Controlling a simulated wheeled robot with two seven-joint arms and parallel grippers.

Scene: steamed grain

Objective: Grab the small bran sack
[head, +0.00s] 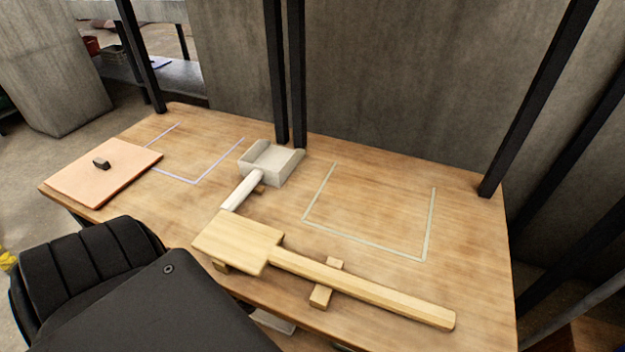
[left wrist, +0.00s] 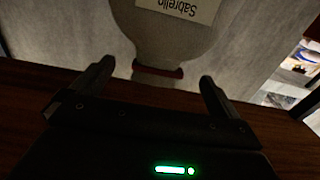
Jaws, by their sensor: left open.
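In the left wrist view, a pale grey-beige sack (left wrist: 160,40) with a cream label (left wrist: 180,8) hangs into the top of the picture. The lettering appears upside down. A red band (left wrist: 158,72) shows at the sack's narrow end. My left gripper (left wrist: 157,70) is open, and its two dark fingers stand either side of that narrow end with gaps on both sides. How far the sack is beyond the fingertips is unclear. The sack does not show in the head view. My right gripper is in neither view.
In the head view, a wooden table (head: 285,210) holds a pinkish board (head: 120,170) with a dark knob, a pale scoop (head: 270,165) and a wooden paddle (head: 350,285). Two taped outlines mark bare tabletop. Dark posts (head: 275,80) stand behind.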

